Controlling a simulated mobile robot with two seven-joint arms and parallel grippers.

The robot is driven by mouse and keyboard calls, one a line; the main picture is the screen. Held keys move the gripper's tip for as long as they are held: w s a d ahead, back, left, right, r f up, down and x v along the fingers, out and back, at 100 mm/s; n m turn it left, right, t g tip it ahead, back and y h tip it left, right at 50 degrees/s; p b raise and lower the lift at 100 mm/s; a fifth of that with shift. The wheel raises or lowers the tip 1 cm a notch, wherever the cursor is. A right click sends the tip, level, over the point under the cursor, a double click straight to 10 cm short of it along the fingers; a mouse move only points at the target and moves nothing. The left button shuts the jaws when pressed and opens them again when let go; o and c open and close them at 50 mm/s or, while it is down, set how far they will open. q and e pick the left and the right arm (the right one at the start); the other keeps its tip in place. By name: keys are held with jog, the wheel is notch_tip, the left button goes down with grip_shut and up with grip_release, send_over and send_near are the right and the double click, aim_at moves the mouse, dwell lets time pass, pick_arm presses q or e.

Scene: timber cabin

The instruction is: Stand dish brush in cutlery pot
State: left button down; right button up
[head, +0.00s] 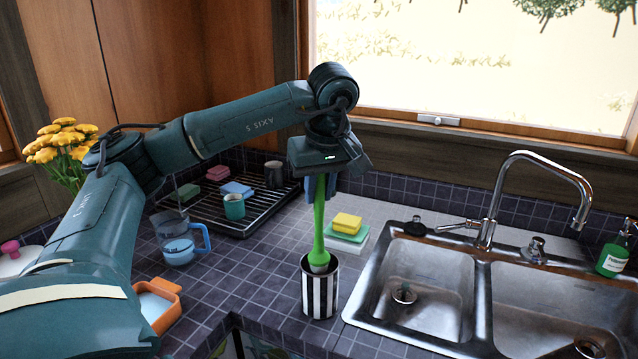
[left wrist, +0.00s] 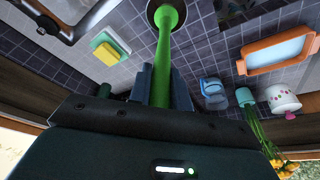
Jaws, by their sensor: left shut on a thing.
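The green dish brush (head: 319,225) hangs upright, head down, from my left gripper (head: 321,188). The gripper is shut on its handle. My right gripper is not in view.
A yellow and green sponge stack (head: 346,228) lies just behind the pot. The steel sink (head: 440,250) is to the right. A drying rack (head: 262,213) with a teal mug (head: 234,206), a blue-handled jug (head: 178,247) and an orange-rimmed dish (head: 166,323) are to the left.

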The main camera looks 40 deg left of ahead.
aim_at(319, 231)
pick_arm(q)
jog(key=shift+f+b, duration=0.85)
jog(key=shift+f, duration=0.7)
jog(key=shift+f+b, duration=0.55)
jog(key=shift+f, duration=0.55)
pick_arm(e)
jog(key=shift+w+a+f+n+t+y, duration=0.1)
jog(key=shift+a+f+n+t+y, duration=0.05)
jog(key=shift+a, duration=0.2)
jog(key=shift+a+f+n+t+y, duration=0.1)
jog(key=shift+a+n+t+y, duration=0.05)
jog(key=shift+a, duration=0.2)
